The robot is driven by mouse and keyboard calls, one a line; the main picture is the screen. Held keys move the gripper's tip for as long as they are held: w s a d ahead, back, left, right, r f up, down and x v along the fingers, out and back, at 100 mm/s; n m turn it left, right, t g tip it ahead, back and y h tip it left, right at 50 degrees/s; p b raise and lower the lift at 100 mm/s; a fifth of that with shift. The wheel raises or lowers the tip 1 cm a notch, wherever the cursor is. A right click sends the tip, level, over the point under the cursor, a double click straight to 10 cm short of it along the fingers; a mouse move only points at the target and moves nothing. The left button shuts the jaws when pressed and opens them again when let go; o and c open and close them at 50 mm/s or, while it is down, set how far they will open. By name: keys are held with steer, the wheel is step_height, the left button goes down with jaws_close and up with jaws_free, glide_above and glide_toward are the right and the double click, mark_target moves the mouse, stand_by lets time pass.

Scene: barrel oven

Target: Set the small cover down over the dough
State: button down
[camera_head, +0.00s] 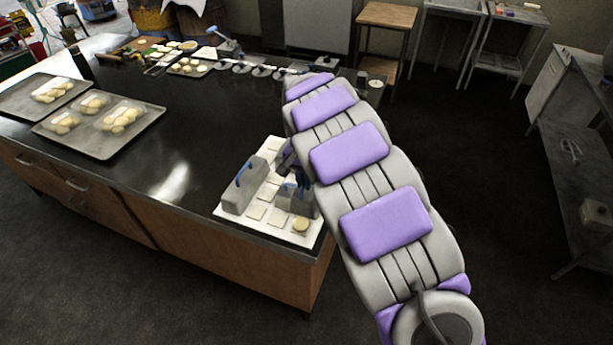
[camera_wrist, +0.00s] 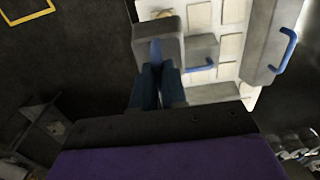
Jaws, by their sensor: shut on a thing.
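The small grey cover (camera_wrist: 172,28) hangs in my gripper (camera_wrist: 157,76), whose fingers are shut on its blue handle in the wrist view. A pale round dough piece (camera_head: 300,225) lies near the front right corner of the white board (camera_head: 232,212). In the head view, the grey covers at the board's right side stand just behind the dough, partly hidden by my arm. My gripper (camera_head: 288,158) is mostly hidden there. In the wrist view, part of the dough (camera_wrist: 163,13) shows just past the held cover. I cannot tell how high the cover is.
A long grey cover (camera_head: 240,194) with a blue handle stands on the board's left side. Another grey cover (camera_wrist: 203,48) is beside the held one. Pale squares lie on the board. Trays (camera_head: 100,148) of dough sit further left on the dark counter (camera_head: 190,125). The counter's edge is close.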

mark_target(296, 191)
steer(key=a+f, duration=0.1)
steer(key=a+f+b, duration=0.1)
steer(key=shift+a+f, duration=0.15)
steer(key=shift+a, duration=0.15)
steer(key=shift+f, duration=0.25)
steer(key=shift+d+f+b, duration=0.5)
steer(key=shift+d+f, duration=0.15)
steer(key=shift+d, duration=0.3)
steer(key=shift+d+f, duration=0.1)
steer(key=shift+f, duration=0.2)
steer(key=shift+f+b, duration=0.25)
steer(key=shift+b, duration=0.05)
steer(key=shift+w+a+f, duration=0.1)
steer(key=shift+a+f, duration=0.85)
steer(key=shift+f, duration=0.1)
steer(key=shift+d+f, duration=0.75)
steer(key=shift+f, duration=0.8)
steer(key=shift+a+f, duration=0.5)
steer(key=shift+a, duration=0.05)
steer(key=shift+d, duration=0.45)
steer(key=shift+a, duration=0.35)
steer(key=shift+d, duration=0.35)
